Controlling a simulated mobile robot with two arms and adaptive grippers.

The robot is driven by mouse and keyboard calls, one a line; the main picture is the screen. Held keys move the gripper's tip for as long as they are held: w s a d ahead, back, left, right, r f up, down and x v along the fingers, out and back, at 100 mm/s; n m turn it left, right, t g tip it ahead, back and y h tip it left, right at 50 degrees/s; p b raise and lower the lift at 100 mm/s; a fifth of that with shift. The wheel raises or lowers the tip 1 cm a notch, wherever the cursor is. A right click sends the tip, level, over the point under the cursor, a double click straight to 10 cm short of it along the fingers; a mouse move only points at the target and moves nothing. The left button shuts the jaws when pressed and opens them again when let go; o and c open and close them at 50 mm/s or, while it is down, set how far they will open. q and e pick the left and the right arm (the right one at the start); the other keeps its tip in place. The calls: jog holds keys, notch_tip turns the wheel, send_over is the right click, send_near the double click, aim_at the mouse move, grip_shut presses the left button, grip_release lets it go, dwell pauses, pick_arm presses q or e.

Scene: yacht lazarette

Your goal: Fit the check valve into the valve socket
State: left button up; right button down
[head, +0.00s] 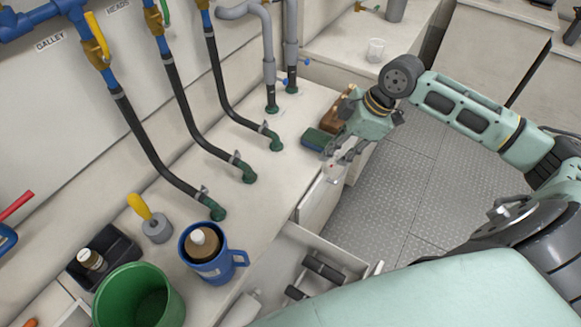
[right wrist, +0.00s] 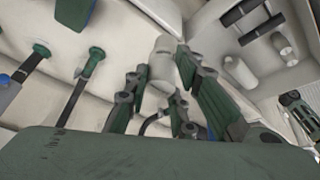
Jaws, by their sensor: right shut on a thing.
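My right gripper (head: 346,152) is above the front edge of the bench, over the drawer side. In the right wrist view its fingers (right wrist: 158,92) are closed around a pale, whitish cylinder (right wrist: 161,62). This cylinder looks like the check valve, but I cannot be sure. I cannot pick out the valve socket for certain; green fittings (head: 248,174) stand on the bench at the hose ends. My left gripper is not in view in the head view.
An open drawer (head: 345,258) holds dark and pale cylinders. A blue mug (head: 209,262), green bucket (head: 140,300) and black tray (head: 113,243) crowd the near bench. Hoses rise at the wall.

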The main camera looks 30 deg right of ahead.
jog(key=w+a+f+p, duration=0.1)
jog(key=w+a+f, duration=0.1)
jog(key=w+f, duration=0.1)
jog(key=w+a+f+p, duration=0.1)
jog(key=w+a+f, duration=0.1)
jog(key=w+f, duration=0.1)
jog(key=w+a+f+p, duration=0.1)
jog(key=w+a+f, duration=0.1)
jog(key=w+f, duration=0.1)
jog(key=shift+w+f+p, duration=0.4)
jog(key=shift+f, duration=0.65)
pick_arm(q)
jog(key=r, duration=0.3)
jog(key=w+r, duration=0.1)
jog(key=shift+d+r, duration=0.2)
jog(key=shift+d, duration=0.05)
pick_arm(e)
jog(key=shift+f, duration=0.2)
jog(key=c, duration=1.5)
grip_release()
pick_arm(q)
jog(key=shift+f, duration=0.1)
